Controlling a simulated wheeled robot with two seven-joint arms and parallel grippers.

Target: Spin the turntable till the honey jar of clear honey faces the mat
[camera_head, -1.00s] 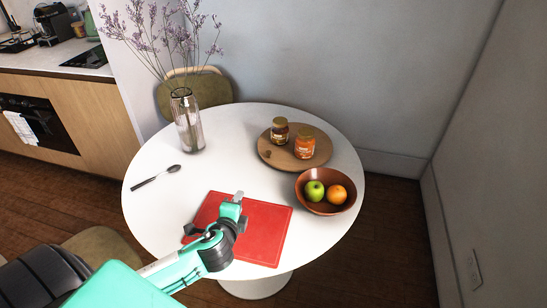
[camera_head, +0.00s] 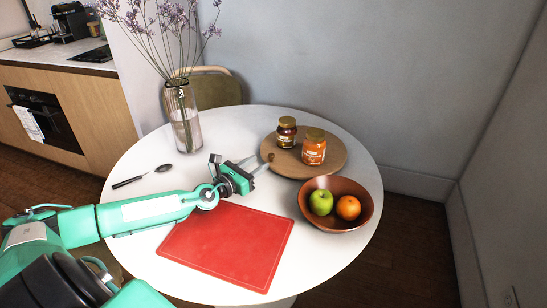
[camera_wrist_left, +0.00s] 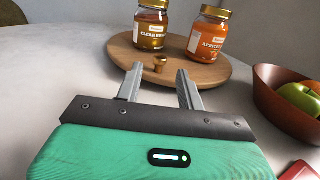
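The round wooden turntable (camera_head: 336,165) is at the back right of the white table, with a small knob (camera_head: 268,157) on its near-left rim. The dark honey jar (camera_head: 287,132) stands on it at the left; its label reads "CLEAR HON…" in the left wrist view (camera_wrist_left: 151,33). The orange apricot jar (camera_head: 314,150) stands to its right. The red mat (camera_head: 228,245) lies at the front of the table. My left gripper (camera_head: 255,163) is open at the turntable's near-left rim. In the left wrist view the knob (camera_wrist_left: 159,64) lines up between its fingertips. My right gripper is not in view.
A brown bowl (camera_head: 335,222) with a green apple and an orange stands close in front of the turntable. A wall is behind the table.

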